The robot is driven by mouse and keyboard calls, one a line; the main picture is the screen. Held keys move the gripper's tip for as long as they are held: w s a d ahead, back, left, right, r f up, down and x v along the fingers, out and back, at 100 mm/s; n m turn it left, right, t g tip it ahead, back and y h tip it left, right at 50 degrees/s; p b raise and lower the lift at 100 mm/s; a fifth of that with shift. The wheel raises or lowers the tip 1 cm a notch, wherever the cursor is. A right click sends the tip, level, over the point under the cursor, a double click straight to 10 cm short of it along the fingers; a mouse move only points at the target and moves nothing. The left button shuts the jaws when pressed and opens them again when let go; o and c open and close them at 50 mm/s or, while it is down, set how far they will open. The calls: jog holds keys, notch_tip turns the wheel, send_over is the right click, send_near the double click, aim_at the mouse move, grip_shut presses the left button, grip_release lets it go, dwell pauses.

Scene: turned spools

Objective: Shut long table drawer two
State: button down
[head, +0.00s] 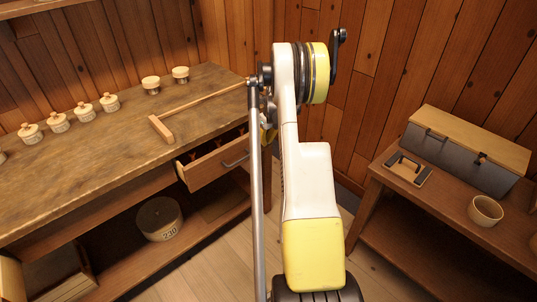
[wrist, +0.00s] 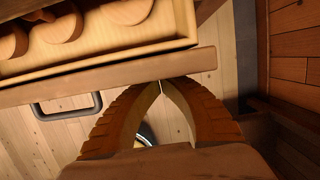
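The long table (head: 110,150) stands at the left in the head view. One drawer (head: 212,165) sticks out of its right part, with a dark handle (head: 236,161) on its front and small items inside. In the wrist view, the open drawer (wrist: 110,72) crosses the top, with round wooden pieces inside and its handle (wrist: 68,105) at lower left. My gripper (wrist: 160,86) has its fingertips together, with nothing seen between them. They are close to the drawer front, right of the handle; I cannot tell if they touch. In the head view, my arm mostly hides the gripper.
A wooden T-shaped tool (head: 162,128) and several lidded pots (head: 86,112) sit on the table top. A round box marked 230 (head: 159,219) is on the lower shelf. At right, a bench (head: 440,215) holds a grey case (head: 460,160) and a cup (head: 485,211).

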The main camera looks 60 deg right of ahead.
jog(key=w, duration=0.2)
jog(key=w+d, duration=0.2)
jog(key=w, duration=0.1)
jog(key=shift+w, duration=0.3)
